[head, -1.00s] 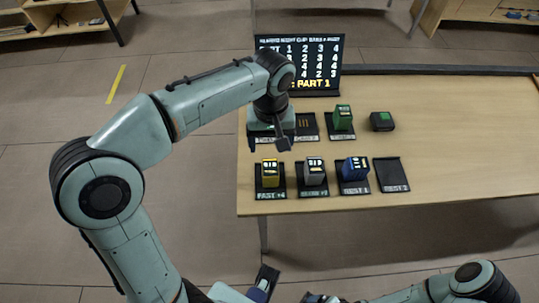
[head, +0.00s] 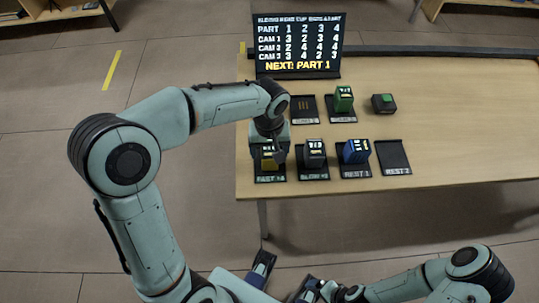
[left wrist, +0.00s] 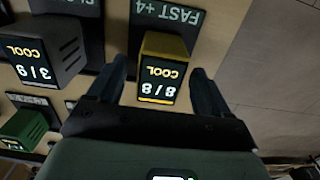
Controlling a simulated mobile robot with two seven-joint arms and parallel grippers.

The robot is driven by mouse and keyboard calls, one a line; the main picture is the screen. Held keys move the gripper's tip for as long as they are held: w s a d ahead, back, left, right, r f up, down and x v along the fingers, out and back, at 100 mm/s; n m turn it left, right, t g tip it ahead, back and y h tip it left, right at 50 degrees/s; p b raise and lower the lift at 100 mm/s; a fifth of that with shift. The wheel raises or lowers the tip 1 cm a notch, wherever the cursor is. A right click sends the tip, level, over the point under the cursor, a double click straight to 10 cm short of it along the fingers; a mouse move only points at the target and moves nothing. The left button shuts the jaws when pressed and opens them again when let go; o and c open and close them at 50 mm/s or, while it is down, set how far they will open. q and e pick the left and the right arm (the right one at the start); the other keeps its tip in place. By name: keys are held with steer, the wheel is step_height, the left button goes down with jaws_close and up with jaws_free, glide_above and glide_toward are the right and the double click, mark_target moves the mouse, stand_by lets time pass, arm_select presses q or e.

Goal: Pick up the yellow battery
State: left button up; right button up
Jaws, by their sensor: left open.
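The yellow battery (left wrist: 164,72) stands on the pad marked FAST +4 (left wrist: 168,18); its upside-down label reads COOL and 8/8. In the head view the yellow battery (head: 268,163) is partly hidden by my left gripper. My left gripper (head: 270,148) is over it, pointing down. In the left wrist view the open left gripper (left wrist: 160,88) has one finger on each side of the battery, with a visible gap at the right finger. I cannot tell whether the left finger touches it. My right arm is at the bottom right of the head view; its jaws are unclear.
A grey battery (head: 315,153) stands close beside the yellow one, then a blue battery (head: 356,150) and an empty pad (head: 393,158). Behind are a green battery (head: 344,99), a dark green-topped block (head: 383,103) and a sign board (head: 299,45). The table's right side is clear.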

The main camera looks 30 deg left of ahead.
arm_select(q)
steer(key=shift+f, duration=0.45)
steer(key=c, duration=1.2)
steer(key=shift+r, duration=0.1)
steer(key=shift+c, duration=0.5)
steer(key=shift+r, duration=0.1)
